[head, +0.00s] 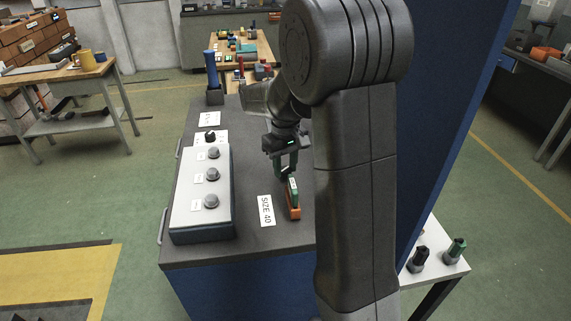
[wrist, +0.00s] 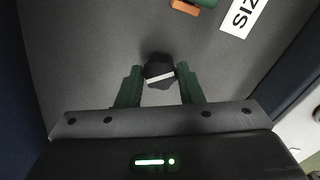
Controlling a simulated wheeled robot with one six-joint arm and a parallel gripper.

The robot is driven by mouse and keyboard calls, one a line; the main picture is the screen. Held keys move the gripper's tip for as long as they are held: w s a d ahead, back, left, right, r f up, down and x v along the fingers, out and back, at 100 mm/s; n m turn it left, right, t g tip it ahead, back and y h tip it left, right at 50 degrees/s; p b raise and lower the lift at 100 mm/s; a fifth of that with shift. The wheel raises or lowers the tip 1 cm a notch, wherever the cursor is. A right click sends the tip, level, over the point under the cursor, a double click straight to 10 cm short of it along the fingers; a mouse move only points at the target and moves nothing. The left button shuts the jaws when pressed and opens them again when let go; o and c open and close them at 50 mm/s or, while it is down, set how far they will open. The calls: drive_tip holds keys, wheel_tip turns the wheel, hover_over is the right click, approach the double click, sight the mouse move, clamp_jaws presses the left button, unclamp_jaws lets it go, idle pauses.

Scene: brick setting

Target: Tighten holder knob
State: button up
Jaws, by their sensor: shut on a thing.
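A black knob (wrist: 159,70) with a white line across it sits between the two green fingers of my gripper (wrist: 158,86) in the wrist view. The gripper is shut on the knob. In the head view my gripper (head: 286,168) points down over the grey bench top, just behind an orange and green block (head: 293,205). I cannot make out the knob there, nor what it is mounted on.
A grey box with several round knobs (head: 202,195) stands on the bench (head: 245,247), left of my gripper. A "SIZE 40" label (head: 266,210) lies beside the orange and green block. A blue upright panel (head: 455,120) rises at right.

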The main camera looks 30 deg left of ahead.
sight(284, 169)
drive_tip(key=m, duration=0.6)
drive_tip(key=shift+m, duration=0.3)
drive_tip(key=m, duration=0.6)
drive_tip(key=shift+a+p, duration=0.1)
drive_tip(key=shift+p, duration=0.3)
drive_tip(key=o, duration=1)
drive_tip(key=shift+c, duration=0.2)
drive_tip(key=shift+r, duration=0.15)
wheel_tip(284, 169, up, 14)
drive_tip(key=b, duration=0.1)
drive_tip(key=shift+f, duration=0.2)
drive_tip(key=shift+f, duration=0.1)
wheel_tip(284, 169, down, 14)
drive_tip(key=shift+r+p, duration=0.15)
drive_tip(key=shift+p, duration=0.3)
